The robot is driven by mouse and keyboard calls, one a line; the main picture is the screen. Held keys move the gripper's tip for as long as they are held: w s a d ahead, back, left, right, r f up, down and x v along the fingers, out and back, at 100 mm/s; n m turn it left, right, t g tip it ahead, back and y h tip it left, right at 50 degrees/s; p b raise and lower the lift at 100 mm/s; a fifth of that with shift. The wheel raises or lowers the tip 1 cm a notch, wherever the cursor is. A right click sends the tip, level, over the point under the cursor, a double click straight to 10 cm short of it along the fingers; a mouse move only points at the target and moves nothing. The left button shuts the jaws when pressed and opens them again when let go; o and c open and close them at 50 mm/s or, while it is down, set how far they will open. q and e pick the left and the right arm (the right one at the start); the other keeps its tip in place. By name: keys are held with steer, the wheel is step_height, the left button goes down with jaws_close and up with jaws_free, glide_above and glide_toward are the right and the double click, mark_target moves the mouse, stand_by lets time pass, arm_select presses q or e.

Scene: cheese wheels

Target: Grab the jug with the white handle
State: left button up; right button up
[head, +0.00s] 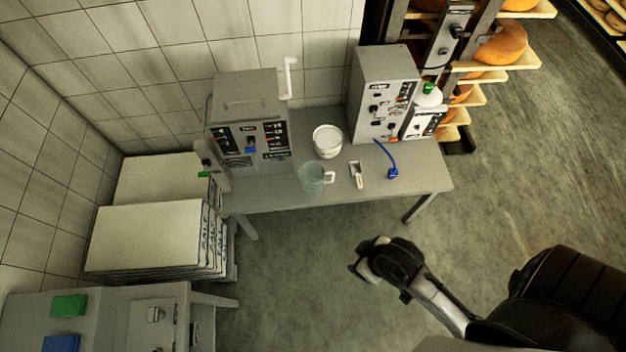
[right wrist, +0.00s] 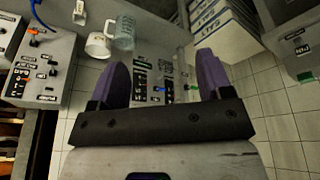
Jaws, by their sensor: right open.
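The jug (head: 312,180) is translucent pale blue-green with a white handle (head: 330,177) on its right side. It stands upright near the front edge of the grey table (head: 270,199). The jug (right wrist: 125,33) also shows in the right wrist view, at the upper left beyond the left finger. My right gripper (head: 362,264) is in front of the table, to the right of the jug and apart from it. In the right wrist view its two purple fingers (right wrist: 162,62) are spread wide with nothing between them. My left gripper is not in view.
A white tub (head: 327,141) stands behind the jug. A small white-and-brown item (head: 357,174) and a blue-corded item (head: 392,173) lie to its right. Grey control boxes (head: 247,125) (head: 382,95) flank them. The floor in front is clear.

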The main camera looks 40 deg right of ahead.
steer(key=shift+c, duration=0.3)
steer(key=shift+c, duration=1)
